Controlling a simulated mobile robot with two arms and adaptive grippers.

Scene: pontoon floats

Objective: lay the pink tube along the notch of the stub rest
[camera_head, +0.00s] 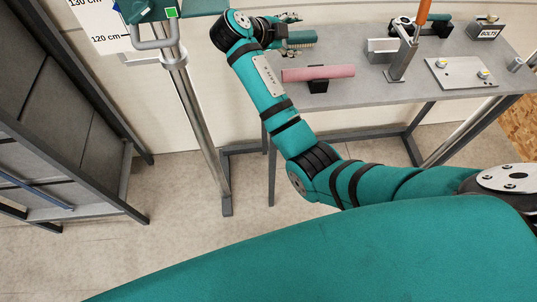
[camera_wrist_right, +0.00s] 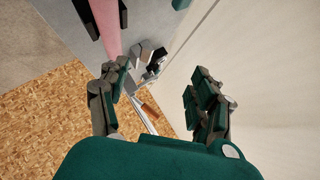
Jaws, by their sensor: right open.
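The pink tube (camera_head: 322,73) lies across the top of the black stub rest (camera_head: 318,87) near the left end of the grey table. The tube overhangs the rest on both sides; how it seats in the notch is hidden. My right gripper (camera_head: 298,41) is behind the tube, apart from it. In the right wrist view its two fingers (camera_wrist_right: 158,92) are spread with nothing between them. The tube (camera_wrist_right: 106,28) passes beyond the left finger, with part of the black rest (camera_wrist_right: 84,14) beside it. My left gripper is not in view.
The grey table (camera_head: 375,93) also holds a grey bracket (camera_head: 402,62) with an orange-handled tool (camera_head: 424,14), a metal plate (camera_head: 462,73) and a box marked BOLTS (camera_head: 486,29). A wall stands behind. A metal post (camera_head: 190,100) stands left of the table.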

